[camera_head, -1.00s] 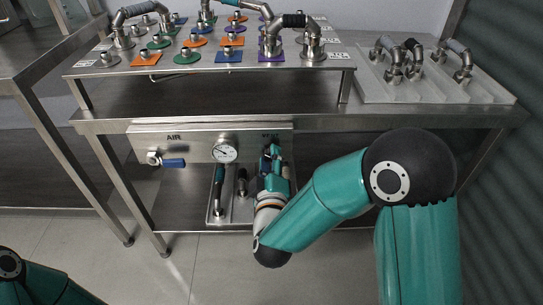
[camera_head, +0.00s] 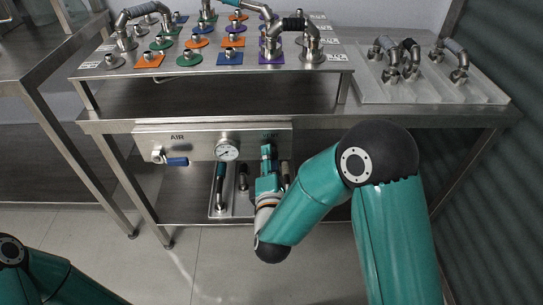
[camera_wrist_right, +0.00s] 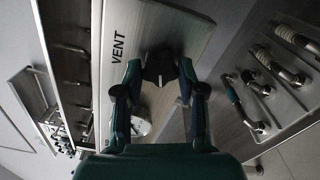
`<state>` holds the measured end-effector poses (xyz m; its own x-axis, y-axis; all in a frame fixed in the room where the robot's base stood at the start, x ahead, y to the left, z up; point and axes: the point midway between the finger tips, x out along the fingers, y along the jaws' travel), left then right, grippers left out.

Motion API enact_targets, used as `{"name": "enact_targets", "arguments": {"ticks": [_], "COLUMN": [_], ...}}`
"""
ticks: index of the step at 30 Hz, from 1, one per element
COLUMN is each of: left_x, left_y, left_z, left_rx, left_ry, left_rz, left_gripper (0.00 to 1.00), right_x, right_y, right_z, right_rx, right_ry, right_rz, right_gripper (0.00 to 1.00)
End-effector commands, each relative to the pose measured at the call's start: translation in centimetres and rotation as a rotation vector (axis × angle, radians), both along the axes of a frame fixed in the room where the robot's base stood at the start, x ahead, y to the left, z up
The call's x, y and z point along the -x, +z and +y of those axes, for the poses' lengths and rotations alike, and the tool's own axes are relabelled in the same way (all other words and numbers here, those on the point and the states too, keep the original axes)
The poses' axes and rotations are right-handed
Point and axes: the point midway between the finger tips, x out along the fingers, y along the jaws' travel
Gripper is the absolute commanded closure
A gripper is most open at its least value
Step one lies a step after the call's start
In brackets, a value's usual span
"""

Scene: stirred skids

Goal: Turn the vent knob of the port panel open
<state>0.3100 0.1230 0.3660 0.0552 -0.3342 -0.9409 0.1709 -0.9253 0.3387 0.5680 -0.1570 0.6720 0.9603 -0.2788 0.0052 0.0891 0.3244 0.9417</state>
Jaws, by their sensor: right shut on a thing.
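The port panel (camera_head: 199,145) is a steel plate under the bench's front edge, labelled AIR at left and VENT at right. My right gripper (camera_head: 267,153) is at the panel's VENT end and covers the knob in the head view. In the right wrist view, the dark vent knob (camera_wrist_right: 160,66) sits between the two fingertips of the right gripper (camera_wrist_right: 159,73), below the VENT lettering on the panel (camera_wrist_right: 183,28). The fingers are shut on it. How far the knob is turned cannot be told. Part of my left arm shows at bottom left; its gripper is out of view.
A round gauge (camera_head: 227,151) and a blue-handled air valve (camera_head: 176,161) are on the panel left of my gripper. A tray (camera_head: 230,209) with hose fittings lies below. The bench top (camera_head: 108,76) holds several coloured plates and pipe pieces; another tray (camera_head: 487,94) stands at right.

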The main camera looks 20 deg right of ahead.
Motion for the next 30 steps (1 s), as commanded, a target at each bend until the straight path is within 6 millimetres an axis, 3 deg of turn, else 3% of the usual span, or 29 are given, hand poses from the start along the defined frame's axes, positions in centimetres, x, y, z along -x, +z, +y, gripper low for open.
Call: {"name": "enact_targets", "arguments": {"ticks": [9,26,27,30], "left_x": [0.0,0.0,0.0,0.0], "left_y": [0.6,0.68,0.68,0.68], "left_z": [0.01,0.0,0.0,0.0], "left_rx": [0.0,0.0,0.0,0.0], "left_ry": [0.0,0.0,0.0,0.0], "left_rz": [0.0,0.0,0.0,0.0], "left_gripper": [0.6,0.6,0.6,0.6], "right_x": [0.2,0.21,0.21,0.19], "right_y": [-0.74,-0.81,-0.81,-0.79], "right_z": [0.37,0.31,0.31,0.27], "right_rx": [0.152,0.189,0.189,0.188], "right_ry": [0.015,0.013,0.013,0.012], "right_rz": [0.063,0.073,0.073,0.073], "right_gripper": [0.95,0.95,0.59,0.42]}}
